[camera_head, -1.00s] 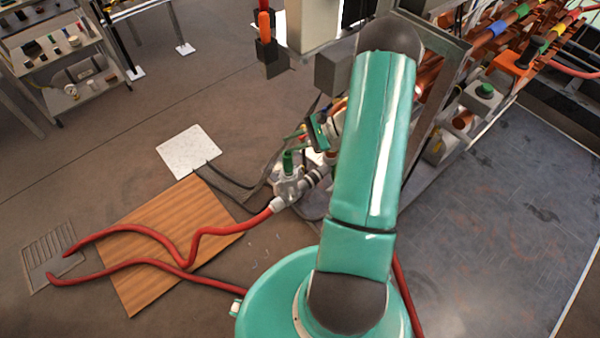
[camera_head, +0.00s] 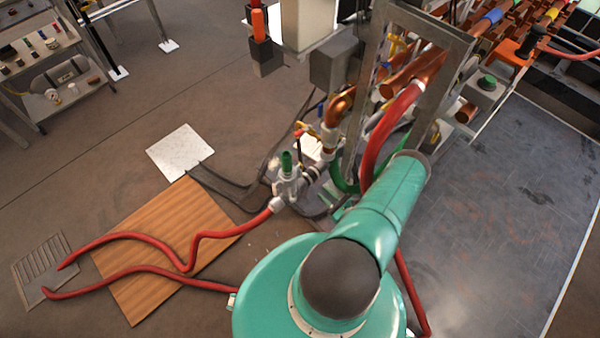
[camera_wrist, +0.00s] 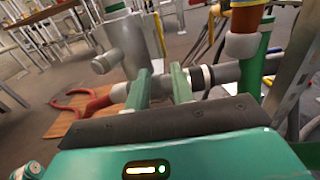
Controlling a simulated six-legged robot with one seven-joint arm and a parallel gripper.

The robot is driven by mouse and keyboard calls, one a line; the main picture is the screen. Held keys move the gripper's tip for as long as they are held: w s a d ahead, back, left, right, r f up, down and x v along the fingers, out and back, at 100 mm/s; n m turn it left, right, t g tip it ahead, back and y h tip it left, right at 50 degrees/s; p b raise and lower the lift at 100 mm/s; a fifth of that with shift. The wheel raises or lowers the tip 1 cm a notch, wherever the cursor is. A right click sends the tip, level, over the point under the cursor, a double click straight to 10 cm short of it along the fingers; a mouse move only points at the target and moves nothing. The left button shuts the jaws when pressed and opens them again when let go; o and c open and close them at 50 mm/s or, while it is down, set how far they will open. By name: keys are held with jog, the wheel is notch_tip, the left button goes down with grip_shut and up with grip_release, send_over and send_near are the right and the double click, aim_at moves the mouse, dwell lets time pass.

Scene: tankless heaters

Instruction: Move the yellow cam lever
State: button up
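A small yellow piece (camera_head: 314,131), which may be the yellow cam lever, shows beside the copper elbow pipe (camera_head: 340,104) in the head view. A thin yellow strip (camera_wrist: 201,44) stands behind the pipework in the wrist view. I cannot tell whether these are the same part. My gripper (camera_wrist: 162,82) has its two green fingers apart and nothing held between them. A grey horizontal pipe fitting (camera_wrist: 225,73) lies beyond the fingertips, and I cannot tell if they touch it. In the head view my gripper is mostly hidden by my arm and the pipes.
A grey valve body with a green top (camera_head: 287,163) joins a red hose (camera_head: 215,232) running over a wooden board (camera_head: 165,215). A metal frame (camera_head: 440,75) with copper pipes stands near my arm. Dark floor (camera_head: 490,220) at right is clear.

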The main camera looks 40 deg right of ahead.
aim_at(301, 173)
jog(key=w, duration=1.3)
jog(key=shift+w+a, duration=0.1)
jog(key=shift+a, duration=0.05)
grip_shut()
